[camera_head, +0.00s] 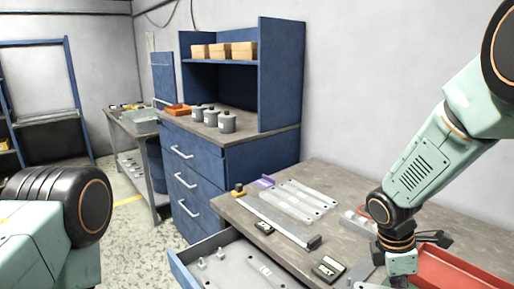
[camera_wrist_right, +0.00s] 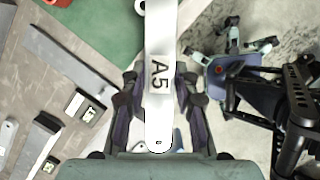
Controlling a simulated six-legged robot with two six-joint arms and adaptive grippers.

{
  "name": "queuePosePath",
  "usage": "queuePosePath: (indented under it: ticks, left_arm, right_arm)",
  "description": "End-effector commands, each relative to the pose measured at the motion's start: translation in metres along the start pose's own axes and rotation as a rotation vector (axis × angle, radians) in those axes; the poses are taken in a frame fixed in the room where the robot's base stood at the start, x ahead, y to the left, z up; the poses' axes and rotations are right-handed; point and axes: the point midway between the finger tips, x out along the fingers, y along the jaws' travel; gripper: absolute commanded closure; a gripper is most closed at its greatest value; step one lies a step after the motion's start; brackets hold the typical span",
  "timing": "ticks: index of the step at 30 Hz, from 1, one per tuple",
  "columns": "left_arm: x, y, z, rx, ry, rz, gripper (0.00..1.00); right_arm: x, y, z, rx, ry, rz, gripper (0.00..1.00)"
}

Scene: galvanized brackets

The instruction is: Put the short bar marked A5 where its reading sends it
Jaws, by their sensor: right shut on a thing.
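In the right wrist view, the short bar marked A5 (camera_wrist_right: 160,45) is pale and flat, with a hole at its lower end. My right gripper (camera_wrist_right: 160,108) is shut on it, one dark finger on each side, and the A5 label faces the camera. In the head view, my right gripper (camera_head: 388,282) is low at the front of the table, partly cut off by the bottom edge. The held bar is hard to make out there. My left arm shows at the lower left, but its gripper is out of view.
Several pale bars (camera_head: 300,197) lie on the table behind a long grey bar (camera_head: 275,222). A red tray (camera_head: 455,270) is at right. An open drawer (camera_head: 225,262) holds metal pieces.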

Motion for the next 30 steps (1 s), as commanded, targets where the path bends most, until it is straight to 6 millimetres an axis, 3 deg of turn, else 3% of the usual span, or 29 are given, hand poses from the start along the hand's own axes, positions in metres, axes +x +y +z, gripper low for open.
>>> queuePosePath:
  ticks: [11,18,23,30]
  left_arm:
    - [0.033,0.000,0.000,0.000,0.000,0.000,0.44]
    - [0.072,-0.001,0.000,0.000,0.000,0.000,0.44]
    - [0.092,-0.001,0.000,0.000,0.000,0.000,0.44]
    - [0.104,-0.001,0.000,0.000,0.000,0.000,0.44]
  right_arm:
    - [0.025,-0.054,-0.048,0.824,-0.002,-0.229,1.00]
    - [0.053,-0.090,-0.097,1.313,-0.005,-0.362,1.00]
    - [0.072,-0.100,-0.117,1.379,-0.003,-0.380,1.00]
    - [0.085,-0.102,-0.122,1.355,0.000,-0.375,1.00]
